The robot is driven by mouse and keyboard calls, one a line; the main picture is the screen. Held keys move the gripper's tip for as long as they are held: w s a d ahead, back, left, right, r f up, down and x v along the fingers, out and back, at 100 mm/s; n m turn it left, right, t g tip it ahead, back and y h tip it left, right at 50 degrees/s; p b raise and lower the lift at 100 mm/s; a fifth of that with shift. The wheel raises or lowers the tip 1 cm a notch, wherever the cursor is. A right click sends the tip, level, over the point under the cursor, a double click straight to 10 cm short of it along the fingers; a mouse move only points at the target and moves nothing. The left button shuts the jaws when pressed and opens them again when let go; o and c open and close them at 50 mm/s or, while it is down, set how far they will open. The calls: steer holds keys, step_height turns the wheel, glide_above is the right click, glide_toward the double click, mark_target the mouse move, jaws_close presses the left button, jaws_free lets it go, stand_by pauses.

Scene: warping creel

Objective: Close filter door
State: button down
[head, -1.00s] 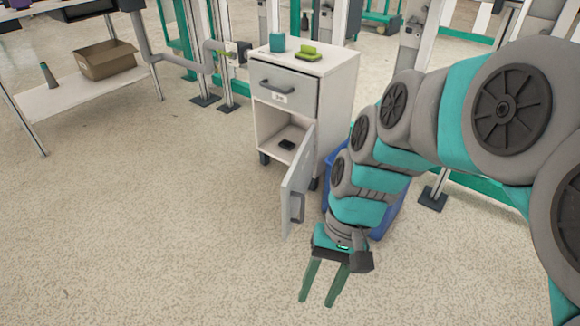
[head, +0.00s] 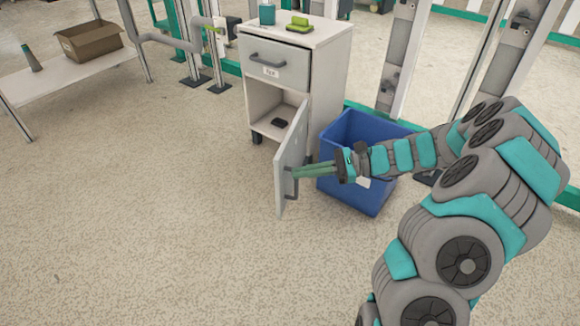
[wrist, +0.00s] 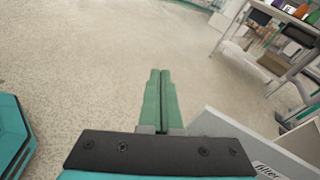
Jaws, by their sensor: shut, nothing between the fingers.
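The white filter door (head: 291,165) is the lower door of a small cabinet (head: 322,85). It stands swung open toward the viewer, with a grey handle (head: 290,187) on its outer face. My gripper (head: 297,171) is shut and empty, its green fingers pointing left at the door's outer face near the handle. Whether the fingertips touch the door or handle is not clear.
A blue bin (head: 355,190) stands right of the cabinet, under my forearm. A dark object (head: 280,122) lies inside the open compartment. The drawer (head: 275,65) above is shut. A table with a cardboard box (head: 88,42) is at left. Floor at front left is clear.

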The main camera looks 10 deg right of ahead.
mark_target(280, 162)
steer(key=w+d+f+m+t+b, duration=0.1)
steer(key=w+d+f+m+t, duration=0.6)
steer(key=d, duration=0.4)
steer(key=shift+g, duration=0.4)
steer(key=x, duration=0.4)
steer(key=b+x, duration=0.1)
steer(key=x, duration=0.4)
steer(key=f+x, duration=0.1)
steer(key=x, duration=0.3)
steer(key=shift+s+a+b, duration=0.25)
steer(key=shift+a+b, duration=0.05)
steer(key=shift+a, duration=0.1)
steer(key=shift+a, duration=0.15)
